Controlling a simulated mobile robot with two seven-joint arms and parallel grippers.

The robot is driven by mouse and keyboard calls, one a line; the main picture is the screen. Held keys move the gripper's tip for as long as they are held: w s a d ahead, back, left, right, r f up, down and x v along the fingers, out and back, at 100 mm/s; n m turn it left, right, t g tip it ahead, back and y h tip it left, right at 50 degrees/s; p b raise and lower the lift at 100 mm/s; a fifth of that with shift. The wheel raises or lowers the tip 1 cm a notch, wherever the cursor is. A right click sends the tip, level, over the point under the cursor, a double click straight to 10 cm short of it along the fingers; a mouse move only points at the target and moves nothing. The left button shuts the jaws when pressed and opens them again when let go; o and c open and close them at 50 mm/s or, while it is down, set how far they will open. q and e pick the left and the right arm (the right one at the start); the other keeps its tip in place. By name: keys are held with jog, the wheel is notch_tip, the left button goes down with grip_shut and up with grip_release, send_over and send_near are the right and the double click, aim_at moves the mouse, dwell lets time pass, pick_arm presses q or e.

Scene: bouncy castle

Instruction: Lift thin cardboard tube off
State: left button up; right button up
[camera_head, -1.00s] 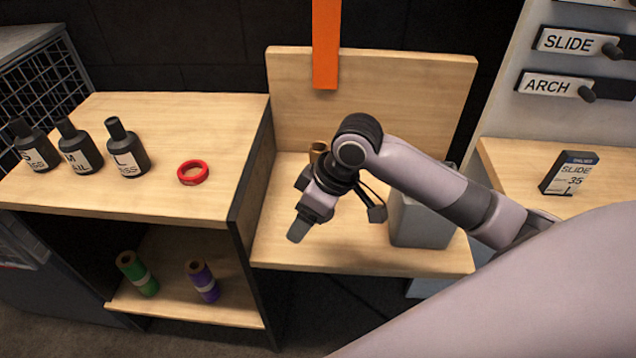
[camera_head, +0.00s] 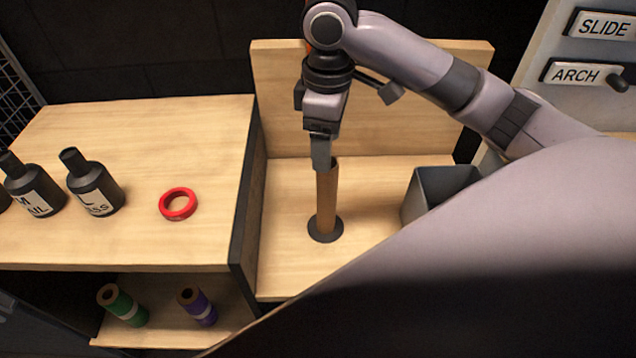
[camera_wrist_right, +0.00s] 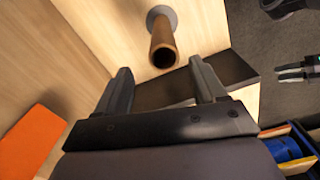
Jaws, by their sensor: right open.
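The thin cardboard tube (camera_head: 327,200) stands upright on a dark round base (camera_head: 325,229) on the wooden shelf, right of the divider. It also shows in the right wrist view (camera_wrist_right: 162,45), seen from its open end. My right gripper (camera_head: 321,160) is at the tube's top end in the head view, fingers pointing down. In the right wrist view its two fingers (camera_wrist_right: 162,85) are spread apart with nothing between them, and the tube's end lies just beyond the fingertips. I cannot tell whether a finger touches it.
A grey open bin (camera_head: 437,188) stands right of the tube. On the left worktop are black bottles (camera_head: 93,185) and a red ring (camera_head: 178,204). Green (camera_head: 122,305) and purple (camera_head: 197,306) rolls stand on the lower shelf. A wooden back panel (camera_head: 400,115) rises behind the tube.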

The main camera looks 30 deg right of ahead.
jog(key=f, duration=0.5)
jog(key=shift+s+f+b, duration=0.3)
jog(key=shift+s+f, duration=0.05)
jog(key=shift+s, duration=0.05)
jog(key=shift+f, duration=0.3)
grip_shut()
pick_arm(q)
jog(key=shift+s+f, duration=0.4)
jog(key=shift+f, duration=0.15)
pick_arm(e)
jog(key=shift+r, duration=0.15)
pick_arm(q)
notch_tip(320, 180, up, 6)
jog(key=p, duration=0.5)
jog(key=shift+f+p, duration=0.15)
jog(key=shift+p, duration=0.15)
pick_arm(e)
notch_tip(320, 180, up, 20)
